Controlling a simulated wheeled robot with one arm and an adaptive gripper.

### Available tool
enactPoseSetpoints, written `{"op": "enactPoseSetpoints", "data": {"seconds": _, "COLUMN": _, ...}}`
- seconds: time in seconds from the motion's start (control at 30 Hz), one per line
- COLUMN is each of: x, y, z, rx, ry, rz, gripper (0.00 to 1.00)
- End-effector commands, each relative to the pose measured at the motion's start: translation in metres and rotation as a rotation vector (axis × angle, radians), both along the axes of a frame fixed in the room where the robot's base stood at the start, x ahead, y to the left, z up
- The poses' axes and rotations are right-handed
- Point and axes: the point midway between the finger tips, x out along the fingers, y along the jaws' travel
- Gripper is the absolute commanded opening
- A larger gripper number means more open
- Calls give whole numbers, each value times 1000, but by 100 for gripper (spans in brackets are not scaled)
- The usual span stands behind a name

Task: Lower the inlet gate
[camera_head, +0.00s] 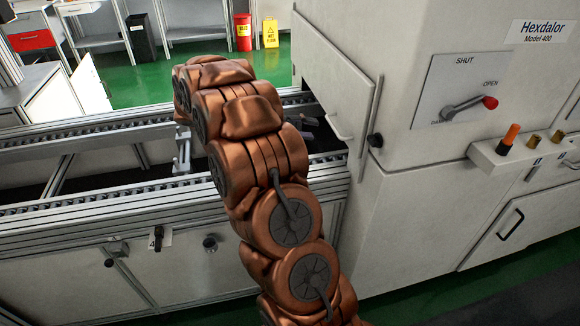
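The inlet gate (335,78) is a white panel on the left side of the Hexdalor machine, above the conveyor. A pale bar handle (338,128) is near its lower edge. A dark opening shows below and left of the panel, so the gate appears raised. My copper-coloured arm rises in front of the conveyor and bends away at the top, left of the gate. My gripper is not clearly seen; the arm hides most of that area. Small dark shapes show in the opening beside the arm, and I cannot tell what they are.
The roller conveyor (90,133) runs left from the machine. A lever with a red knob (490,103) sits on a SHUT/OPEN plate (460,85). A black knob (375,140) sticks out beside the gate. A control shelf (520,155) juts out at right.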

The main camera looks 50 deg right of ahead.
Motion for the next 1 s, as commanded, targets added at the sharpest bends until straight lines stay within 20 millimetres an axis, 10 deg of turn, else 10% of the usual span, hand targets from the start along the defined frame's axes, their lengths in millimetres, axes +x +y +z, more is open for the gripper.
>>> {"op": "enactPoseSetpoints", "data": {"seconds": 1.0, "x": -61, "y": 116, "z": 17, "rx": 400, "ry": -44, "rz": 54, "gripper": 35}}
